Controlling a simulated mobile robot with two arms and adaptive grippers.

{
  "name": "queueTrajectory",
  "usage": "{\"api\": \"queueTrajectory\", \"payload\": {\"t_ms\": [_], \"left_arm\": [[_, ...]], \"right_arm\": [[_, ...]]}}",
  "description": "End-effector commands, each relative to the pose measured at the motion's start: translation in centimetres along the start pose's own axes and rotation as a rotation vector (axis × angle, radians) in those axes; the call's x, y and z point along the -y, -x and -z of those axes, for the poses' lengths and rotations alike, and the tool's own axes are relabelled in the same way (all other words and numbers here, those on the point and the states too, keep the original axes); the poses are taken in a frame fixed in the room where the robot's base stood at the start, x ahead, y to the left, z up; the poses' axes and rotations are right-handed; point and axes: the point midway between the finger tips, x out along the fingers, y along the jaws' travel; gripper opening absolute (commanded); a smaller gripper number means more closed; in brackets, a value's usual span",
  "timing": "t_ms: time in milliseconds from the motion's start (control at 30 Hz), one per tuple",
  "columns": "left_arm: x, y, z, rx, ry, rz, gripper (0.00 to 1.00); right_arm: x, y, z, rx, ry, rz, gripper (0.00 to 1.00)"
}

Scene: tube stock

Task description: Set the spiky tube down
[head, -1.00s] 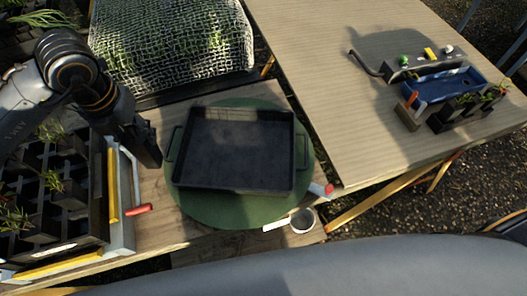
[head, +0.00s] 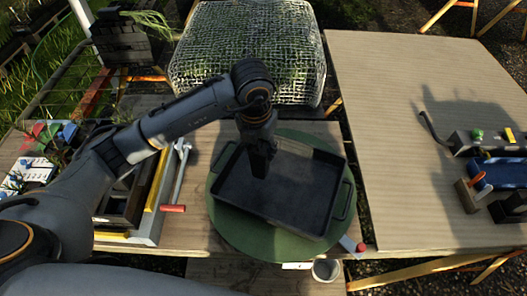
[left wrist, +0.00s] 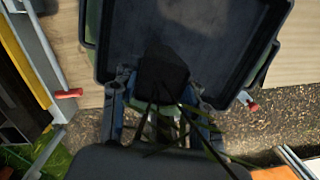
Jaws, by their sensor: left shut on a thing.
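My left gripper (head: 261,163) hangs over the left part of the black tray (head: 312,224). In the left wrist view the gripper (left wrist: 160,108) is shut on the spiky tube (left wrist: 163,73), a dark, square-sided tube with long thin green leaves that point back toward the camera. The tray (left wrist: 100,50) lies beyond the tube in that view. The tube looks held above the tray floor; I cannot tell the exact gap. In the head view my gripper hides most of the tube. My right gripper is not in view.
The tray sits on a round green mat (head: 240,236). A white cup (head: 326,270) stands at the table's front edge. A crate with a red-handled tool (head: 172,208) is to the left. A mesh-covered box (head: 245,50) stands behind. The tray looks empty.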

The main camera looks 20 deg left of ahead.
Motion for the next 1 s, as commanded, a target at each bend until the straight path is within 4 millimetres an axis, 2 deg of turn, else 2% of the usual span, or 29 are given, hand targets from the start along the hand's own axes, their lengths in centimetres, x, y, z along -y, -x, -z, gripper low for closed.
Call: {"api": "queueTrajectory", "payload": {"t_ms": [100, 233, 400, 600, 967, 1000], "left_arm": [[-0.4, -2.0, -1.3, -0.004, 0.002, 0.0, 0.08], [-0.7, -3.4, -2.1, -0.001, 0.0, 0.002, 0.08], [-0.9, -4.3, -2.7, -0.001, 0.0, 0.001, 0.08], [-0.9, -7.1, -2.3, -0.003, 0.0, 0.001, 0.08], [-0.9, -7.8, -2.3, 0.001, -0.001, 0.001, 0.08], [-0.9, -7.8, -2.3, 0.0, -0.001, 0.0, 0.47]], "right_arm": [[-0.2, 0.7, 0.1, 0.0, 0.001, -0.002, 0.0], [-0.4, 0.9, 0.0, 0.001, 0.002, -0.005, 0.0], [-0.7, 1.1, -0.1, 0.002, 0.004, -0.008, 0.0], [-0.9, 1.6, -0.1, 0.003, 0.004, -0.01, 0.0], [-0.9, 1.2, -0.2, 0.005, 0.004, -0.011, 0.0], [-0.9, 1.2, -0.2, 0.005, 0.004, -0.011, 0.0]]}}
